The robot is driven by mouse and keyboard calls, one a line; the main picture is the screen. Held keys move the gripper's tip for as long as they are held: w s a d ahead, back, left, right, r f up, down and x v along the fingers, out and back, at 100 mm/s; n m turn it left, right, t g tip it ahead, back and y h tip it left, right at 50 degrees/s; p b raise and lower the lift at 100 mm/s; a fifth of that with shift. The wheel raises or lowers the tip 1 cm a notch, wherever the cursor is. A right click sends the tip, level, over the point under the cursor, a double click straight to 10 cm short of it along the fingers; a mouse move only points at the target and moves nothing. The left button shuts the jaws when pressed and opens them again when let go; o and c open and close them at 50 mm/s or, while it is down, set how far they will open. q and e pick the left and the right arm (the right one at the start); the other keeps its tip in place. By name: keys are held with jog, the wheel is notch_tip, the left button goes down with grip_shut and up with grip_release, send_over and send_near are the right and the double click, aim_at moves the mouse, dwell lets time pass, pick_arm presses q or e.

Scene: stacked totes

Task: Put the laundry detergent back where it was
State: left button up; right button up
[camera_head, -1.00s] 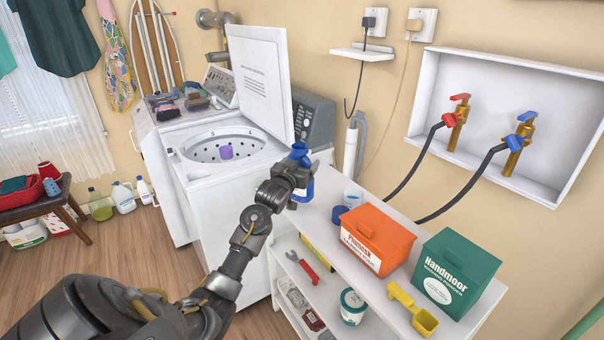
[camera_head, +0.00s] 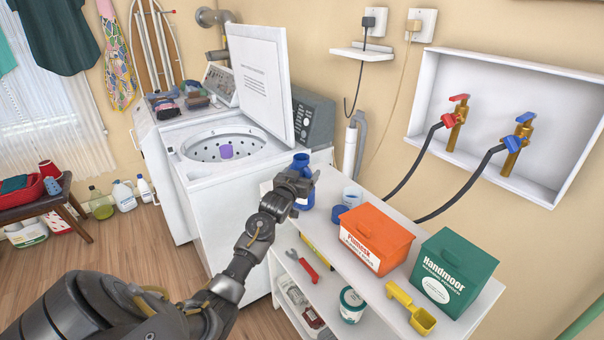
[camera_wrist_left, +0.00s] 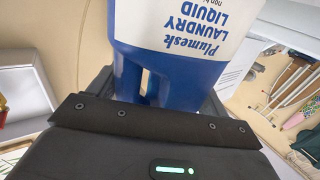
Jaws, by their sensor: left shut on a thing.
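The laundry detergent is a blue bottle (camera_head: 302,164) with a white label, at the far left end of the white shelf unit's top, close to the washer. In the left wrist view the bottle (camera_wrist_left: 135,65) fills the middle, and its label reads "Plumesh Laundry Liquid" upside down. My left gripper (camera_head: 300,186) is shut on the bottle. The bottle looks upright in the head view. Its base is partly hidden by my gripper, so I cannot tell whether it touches the shelf. My right gripper is not in view.
The white shelf top (camera_head: 378,285) holds a blue cap (camera_head: 339,213), a clear cup (camera_head: 352,195), an orange box (camera_head: 375,237), a green box (camera_head: 453,272) and a yellow scoop (camera_head: 411,309).

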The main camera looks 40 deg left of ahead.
pick_arm(q)
jog(key=o, duration=1.9)
jog(key=shift+s, duration=0.1)
jog(key=shift+r, duration=0.1)
jog(key=b+v, duration=0.1)
jog(key=v, duration=1.1)
